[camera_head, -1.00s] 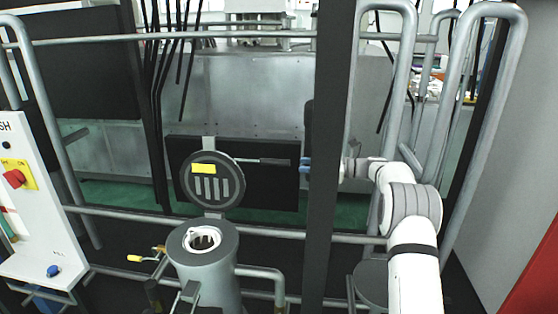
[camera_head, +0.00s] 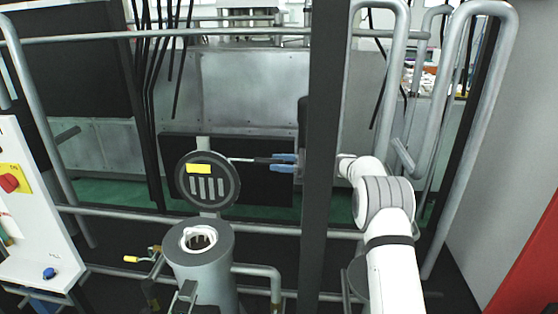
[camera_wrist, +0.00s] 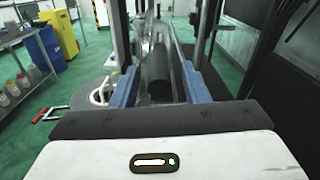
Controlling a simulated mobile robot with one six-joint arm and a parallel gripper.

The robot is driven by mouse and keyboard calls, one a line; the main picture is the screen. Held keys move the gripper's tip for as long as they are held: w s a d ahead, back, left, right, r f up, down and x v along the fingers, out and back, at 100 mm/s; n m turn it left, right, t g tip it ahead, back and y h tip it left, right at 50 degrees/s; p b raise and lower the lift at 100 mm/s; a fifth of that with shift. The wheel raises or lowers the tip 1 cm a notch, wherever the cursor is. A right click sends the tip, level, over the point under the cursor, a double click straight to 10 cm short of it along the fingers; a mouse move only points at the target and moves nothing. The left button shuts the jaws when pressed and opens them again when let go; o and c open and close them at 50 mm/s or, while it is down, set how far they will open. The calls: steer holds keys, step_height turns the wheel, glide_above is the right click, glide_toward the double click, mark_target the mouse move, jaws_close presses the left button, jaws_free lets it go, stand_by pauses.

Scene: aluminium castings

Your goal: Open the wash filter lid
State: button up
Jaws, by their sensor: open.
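The wash filter lid (camera_head: 208,186) is a round dark disc with slots and a yellow label. It stands upright, swung up above and behind the filter body (camera_head: 202,270), whose top is open with a white-rimmed insert (camera_head: 199,238). A rod handle (camera_head: 243,159) runs right from the lid. My gripper (camera_head: 285,162) has blue fingers at the handle's right end. In the wrist view my gripper (camera_wrist: 160,88) is open, with the dark handle grip (camera_wrist: 161,75) between its fingers and visible gaps on both sides. The filter's open top (camera_wrist: 98,94) shows at left.
A dark vertical post (camera_head: 318,170) stands in front of my wrist and hides part of it. Grey pipe rails (camera_head: 280,229) cross behind the filter. A white control panel (camera_head: 30,215) stands at left. A yellow-handled valve (camera_head: 135,259) sits beside the filter.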

steer(key=shift+a, duration=0.4)
steer(key=shift+c, duration=0.4)
jaws_close()
